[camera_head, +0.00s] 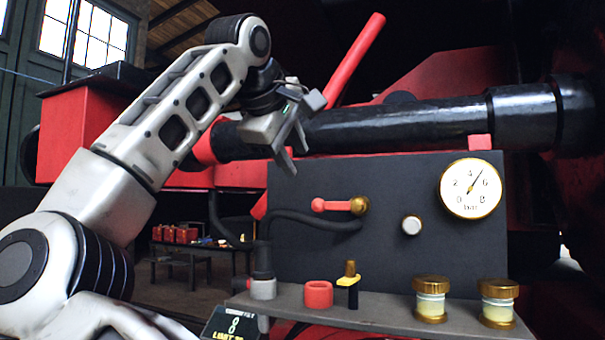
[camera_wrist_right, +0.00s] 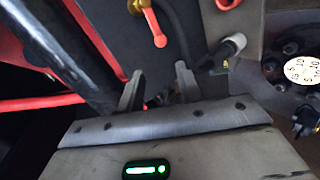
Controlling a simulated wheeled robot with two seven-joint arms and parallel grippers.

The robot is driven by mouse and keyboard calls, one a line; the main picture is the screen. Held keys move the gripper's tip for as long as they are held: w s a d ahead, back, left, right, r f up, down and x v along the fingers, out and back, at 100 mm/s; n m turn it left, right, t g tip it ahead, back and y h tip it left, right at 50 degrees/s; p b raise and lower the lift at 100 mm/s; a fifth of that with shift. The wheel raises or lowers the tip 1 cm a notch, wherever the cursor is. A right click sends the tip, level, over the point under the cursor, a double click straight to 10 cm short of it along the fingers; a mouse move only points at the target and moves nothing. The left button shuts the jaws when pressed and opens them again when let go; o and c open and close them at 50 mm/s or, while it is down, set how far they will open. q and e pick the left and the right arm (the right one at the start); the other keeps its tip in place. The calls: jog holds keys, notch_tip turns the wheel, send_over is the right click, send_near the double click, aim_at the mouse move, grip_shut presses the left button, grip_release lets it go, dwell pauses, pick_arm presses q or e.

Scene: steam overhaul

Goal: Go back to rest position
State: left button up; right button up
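My right gripper (camera_head: 295,158) hangs in the upper middle of the head view, in front of the black pipe and above the dark panel (camera_head: 390,180). In the right wrist view its two fingers (camera_wrist_right: 158,85) stand apart with nothing held between them. The red-handled valve lever (camera_head: 335,205), with a brass hub, is on the panel below and to the right of the gripper, apart from it. It also shows in the right wrist view (camera_wrist_right: 153,25). My left gripper is in neither view.
A round pressure gauge (camera_head: 471,188) is on the panel's right. Below, a grey shelf (camera_head: 385,312) carries a red ring (camera_head: 318,294), a yellow-and-brass part (camera_head: 349,284) and two brass-capped jars (camera_head: 431,299). A thick black pipe (camera_head: 410,125) and a slanted red bar (camera_head: 357,55) lie near the gripper.

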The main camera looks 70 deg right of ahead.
jog(key=shift+v, duration=0.85)
jog(key=shift+f, duration=0.1)
